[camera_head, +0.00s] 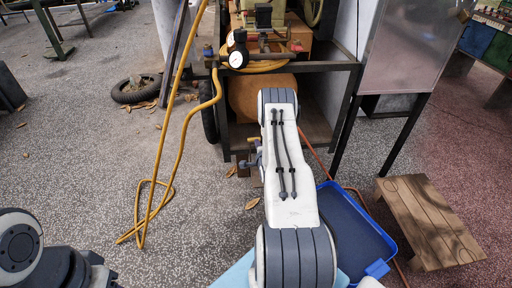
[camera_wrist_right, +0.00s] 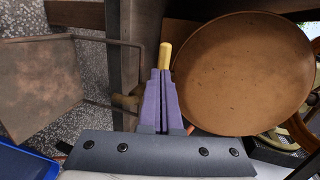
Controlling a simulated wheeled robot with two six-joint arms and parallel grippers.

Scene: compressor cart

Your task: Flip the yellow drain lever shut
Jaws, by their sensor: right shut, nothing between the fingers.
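The yellow drain lever (camera_wrist_right: 165,54) shows in the right wrist view as a short rounded yellow handle, right at the tips of my fingers. Its lower part is hidden behind them, and I cannot tell whether they touch it. A brass valve body (camera_wrist_right: 127,102) sits just left of the fingers. My right gripper (camera_wrist_right: 161,73) has purple fingers closed together, with nothing between them. The round rusty tank end (camera_wrist_right: 242,72) is right of the fingers. In the head view my right arm covers much of the tank (camera_head: 248,92) and the valve area. My left gripper's fingers are out of view.
The dark cart frame (camera_head: 317,66) surrounds the tank. A pressure gauge (camera_head: 238,58) and a yellow hose (camera_head: 175,130) are at its left. A blue tray (camera_head: 345,222) and a wooden stool (camera_head: 428,215) stand at the right. The floor left of the cart is mostly open.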

